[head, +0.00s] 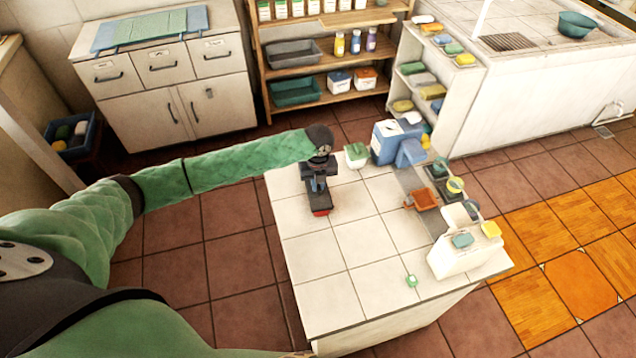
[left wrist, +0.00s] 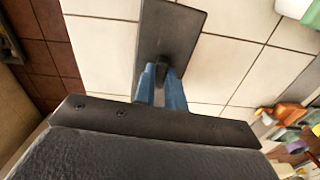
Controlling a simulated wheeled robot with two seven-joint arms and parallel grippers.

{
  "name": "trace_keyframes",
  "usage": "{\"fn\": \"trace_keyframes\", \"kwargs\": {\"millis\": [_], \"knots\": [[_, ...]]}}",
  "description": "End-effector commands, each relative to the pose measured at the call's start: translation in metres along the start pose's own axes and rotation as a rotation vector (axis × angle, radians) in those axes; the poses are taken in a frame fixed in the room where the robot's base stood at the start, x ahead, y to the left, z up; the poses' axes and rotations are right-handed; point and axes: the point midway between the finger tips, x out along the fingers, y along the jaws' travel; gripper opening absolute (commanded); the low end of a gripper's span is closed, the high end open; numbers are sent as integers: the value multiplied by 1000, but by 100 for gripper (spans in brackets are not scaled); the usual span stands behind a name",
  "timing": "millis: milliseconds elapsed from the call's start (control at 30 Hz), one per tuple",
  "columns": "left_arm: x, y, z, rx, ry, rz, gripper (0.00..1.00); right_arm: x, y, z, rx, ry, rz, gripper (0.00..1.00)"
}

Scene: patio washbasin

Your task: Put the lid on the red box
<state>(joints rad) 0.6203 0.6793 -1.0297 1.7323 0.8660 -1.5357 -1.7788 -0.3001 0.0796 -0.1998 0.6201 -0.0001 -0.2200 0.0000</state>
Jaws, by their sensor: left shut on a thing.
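My left gripper (head: 318,186) is over the left part of the white tiled counter, pointing down. In the left wrist view its blue fingers (left wrist: 161,80) are shut on the small knob of a dark grey flat lid (left wrist: 172,35). In the head view the lid (head: 322,200) lies directly above the red box (head: 320,213), of which only a thin red edge shows at the front. The rest of the box is hidden under the lid. I cannot tell whether the lid touches the box or sits a little above it. My right gripper is not in view.
A white tub with a green lid (head: 356,155) and a blue container (head: 392,142) stand at the counter's back. An orange scoop-like item (head: 422,199) and a white block (head: 462,254) are at the right. A small green item (head: 411,281) lies near the front. The counter's middle is clear.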

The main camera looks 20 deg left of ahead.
Motion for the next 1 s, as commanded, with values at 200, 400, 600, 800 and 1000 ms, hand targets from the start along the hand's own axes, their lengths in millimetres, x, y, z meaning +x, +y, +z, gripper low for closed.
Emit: {"fn": "trace_keyframes", "kwargs": {"millis": [200,400,600,800,1000], "knots": [[0,0,0,0,0,0,0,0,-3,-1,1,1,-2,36],[0,0,0,0,0,0,0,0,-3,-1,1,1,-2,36],[0,0,0,0,0,0,0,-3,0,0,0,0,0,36],[0,0,0,0,0,-1,0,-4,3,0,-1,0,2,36],[1,0,0,0,0,0,0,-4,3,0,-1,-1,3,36]]}}
